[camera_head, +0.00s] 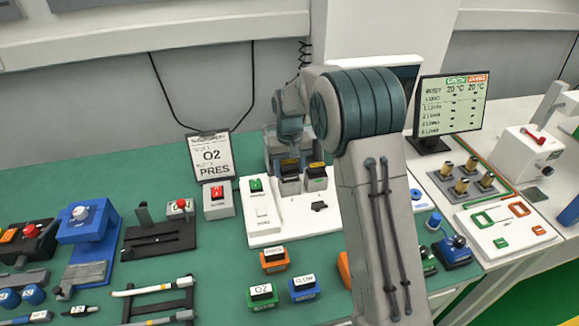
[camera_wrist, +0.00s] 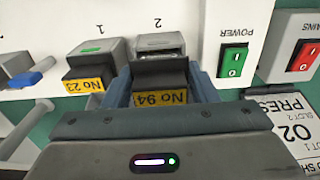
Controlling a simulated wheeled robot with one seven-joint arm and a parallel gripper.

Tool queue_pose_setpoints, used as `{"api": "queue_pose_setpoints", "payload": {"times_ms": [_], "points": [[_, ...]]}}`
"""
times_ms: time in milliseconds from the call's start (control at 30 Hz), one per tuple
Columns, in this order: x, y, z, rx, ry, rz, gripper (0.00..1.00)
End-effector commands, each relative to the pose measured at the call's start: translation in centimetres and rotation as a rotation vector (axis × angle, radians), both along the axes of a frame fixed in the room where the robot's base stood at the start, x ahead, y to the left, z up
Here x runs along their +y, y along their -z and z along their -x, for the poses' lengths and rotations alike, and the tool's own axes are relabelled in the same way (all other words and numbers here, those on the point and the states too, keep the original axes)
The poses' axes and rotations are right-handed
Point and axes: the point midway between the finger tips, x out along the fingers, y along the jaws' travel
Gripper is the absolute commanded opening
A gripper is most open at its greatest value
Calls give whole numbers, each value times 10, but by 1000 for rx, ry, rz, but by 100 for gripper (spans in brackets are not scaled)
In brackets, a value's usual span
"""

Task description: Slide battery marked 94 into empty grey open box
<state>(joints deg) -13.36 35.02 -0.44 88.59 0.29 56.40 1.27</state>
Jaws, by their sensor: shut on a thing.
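My gripper (camera_wrist: 163,95) is shut on the black battery marked No 94 (camera_wrist: 162,97), its yellow label facing the wrist camera. In the wrist view the battery is at the mouth of the grey open box under number 2 (camera_wrist: 152,42). Part of the box's dark opening shows past the battery; I cannot tell how far in the battery is. In the head view my gripper (camera_head: 289,158) is over the left of two grey boxes (camera_head: 290,186), its fingers partly hidden.
The neighbouring box under number 1 (camera_wrist: 97,50) holds battery No 23 (camera_wrist: 88,86) close beside my finger. A green power switch (camera_wrist: 233,60) and a red switch (camera_wrist: 303,58) are on the other side. The O2 sign (camera_head: 211,157) stands left of the white panel (camera_head: 263,227).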

Motion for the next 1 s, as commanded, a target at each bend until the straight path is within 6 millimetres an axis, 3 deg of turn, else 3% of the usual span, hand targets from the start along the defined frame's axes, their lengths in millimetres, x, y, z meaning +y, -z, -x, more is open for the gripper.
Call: {"api": "queue_pose_setpoints", "payload": {"times_ms": [500,533,600,1000], "points": [[0,14,0,-1,0,0,36],[0,13,0,-1,0,0,58],[0,13,0,-1,0,0,78],[0,6,0,-2,0,0,78]]}}
